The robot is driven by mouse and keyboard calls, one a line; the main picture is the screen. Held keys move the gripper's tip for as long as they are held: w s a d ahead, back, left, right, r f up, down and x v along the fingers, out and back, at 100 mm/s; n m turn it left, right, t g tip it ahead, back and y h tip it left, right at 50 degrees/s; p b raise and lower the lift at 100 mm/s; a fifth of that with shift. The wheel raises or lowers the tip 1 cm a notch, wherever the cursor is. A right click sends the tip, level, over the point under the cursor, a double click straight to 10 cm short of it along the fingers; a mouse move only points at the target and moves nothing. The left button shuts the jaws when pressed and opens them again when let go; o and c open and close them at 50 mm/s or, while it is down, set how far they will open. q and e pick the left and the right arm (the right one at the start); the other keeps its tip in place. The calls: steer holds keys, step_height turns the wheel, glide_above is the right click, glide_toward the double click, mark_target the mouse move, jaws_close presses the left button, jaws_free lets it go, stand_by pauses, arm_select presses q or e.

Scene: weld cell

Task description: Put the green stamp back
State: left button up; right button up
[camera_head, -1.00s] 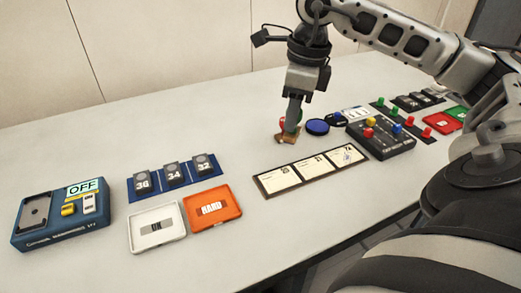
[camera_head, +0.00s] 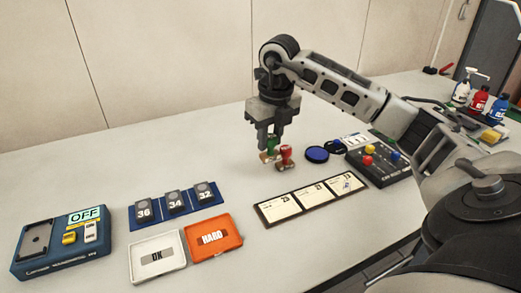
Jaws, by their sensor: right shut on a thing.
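The green stamp (camera_head: 271,146) is between the fingers of my right gripper (camera_head: 273,138), which is shut on it. Its brown base (camera_head: 264,157) is low, at or just above the table; I cannot tell whether it touches. The red stamp (camera_head: 286,154) stands upright close to the right of it, on a brown base. The fingers partly hide the green handle. A blue round ink pad (camera_head: 317,154) lies right of the stamps. My left gripper is not in view.
A strip of three cards (camera_head: 308,201) lies in front of the stamps, with a mark on the right card. A button box (camera_head: 380,160) is at right. White (camera_head: 157,257) and orange (camera_head: 213,237) trays, blocks and a tester (camera_head: 60,243) are left. The table behind is clear.

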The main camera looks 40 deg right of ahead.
steer(key=shift+w+a+f+p, duration=0.15)
steer(key=shift+w+f, duration=0.3)
steer(key=shift+f, duration=0.65)
steer(key=shift+w+d+f+p, duration=0.15)
steer(key=shift+w+f, duration=0.35)
steer(key=shift+f, duration=0.55)
steer(key=shift+w+a+f+p, duration=0.15)
steer(key=shift+w+f, duration=0.3)
steer(key=shift+f, duration=0.65)
steer(key=shift+f, duration=0.1)
steer(key=o, duration=0.8)
steer(key=r, duration=0.4)
steer(key=s+r, duration=0.1)
steer(key=r, duration=0.7)
steer(key=shift+s+a+r+b, duration=0.1)
steer(key=shift+s+a+b, duration=0.05)
steer(key=shift+s+b, duration=0.15)
